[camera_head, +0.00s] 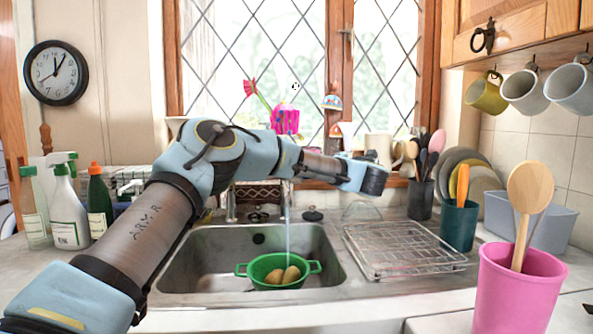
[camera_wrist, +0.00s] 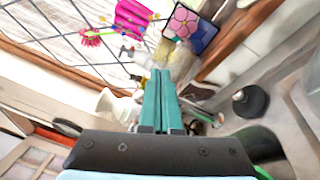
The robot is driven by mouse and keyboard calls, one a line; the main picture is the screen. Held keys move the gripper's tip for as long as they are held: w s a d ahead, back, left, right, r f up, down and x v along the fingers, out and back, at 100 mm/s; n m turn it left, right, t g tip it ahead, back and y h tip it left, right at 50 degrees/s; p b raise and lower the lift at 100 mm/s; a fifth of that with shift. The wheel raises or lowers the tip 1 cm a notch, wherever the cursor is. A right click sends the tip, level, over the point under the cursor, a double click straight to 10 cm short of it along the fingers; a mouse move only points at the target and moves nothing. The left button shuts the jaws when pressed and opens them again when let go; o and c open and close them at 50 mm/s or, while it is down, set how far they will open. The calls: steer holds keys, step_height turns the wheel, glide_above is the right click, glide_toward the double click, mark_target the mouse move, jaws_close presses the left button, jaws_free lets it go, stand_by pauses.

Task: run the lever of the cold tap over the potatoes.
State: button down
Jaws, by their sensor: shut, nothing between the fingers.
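In the head view, a green colander (camera_head: 253,272) sits in the sink with potatoes (camera_head: 283,275) in it. A thin stream of water (camera_head: 288,238) falls into it from a metal tap (camera_head: 286,197) behind the sink. Another upright metal tap part (camera_head: 231,206) stands to its left. My arm crosses in front of the taps' upper parts, so I cannot make out the cold lever. My wrist is right of the stream, above the back of the counter; the fingers cannot be made out there. In the wrist view, my gripper (camera_wrist: 164,72) has its teal fingers together, with nothing between them.
A wire rack (camera_head: 405,248) lies right of the sink (camera_head: 180,270). Pots of utensils and a pink pot (camera_head: 515,290) stand further right. Spray bottles (camera_head: 68,207) stand at left. Mugs (camera_head: 524,93) hang at upper right. The window sill holds ornaments, including a pink one (camera_wrist: 133,18).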

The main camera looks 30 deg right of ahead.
steer(key=w+d+r+m+g+h+p, duration=0.25)
steer(key=d+r+m+g+h, duration=0.2)
steer(key=m, duration=0.75)
steer(key=w+d+r+m+g+h+p, duration=0.1)
steer(key=w+d+r+m+g+h, duration=0.35)
steer(key=m, duration=0.65)
steer(key=a+m+g+y+p, duration=0.35)
steer(key=a+m+g, duration=0.35)
steer(key=a+m, duration=0.75)
steer(key=w+d+f+n+p, duration=0.1)
steer(key=d+f+n+p, duration=0.1)
steer(key=d+f+p, duration=0.45)
steer(key=shift+s+a+f+b, duration=0.15)
steer(key=shift+a+f+b, duration=0.25)
steer(key=shift+a, duration=0.5)
steer(key=shift+s+a+f+b, duration=0.25)
steer(key=shift+a+f, duration=0.15)
steer(key=shift+a, duration=0.5)
steer(key=shift+s+a+f+b, duration=0.1)
steer(key=shift+a+f+b, duration=0.3)
steer(key=shift+a, duration=0.5)
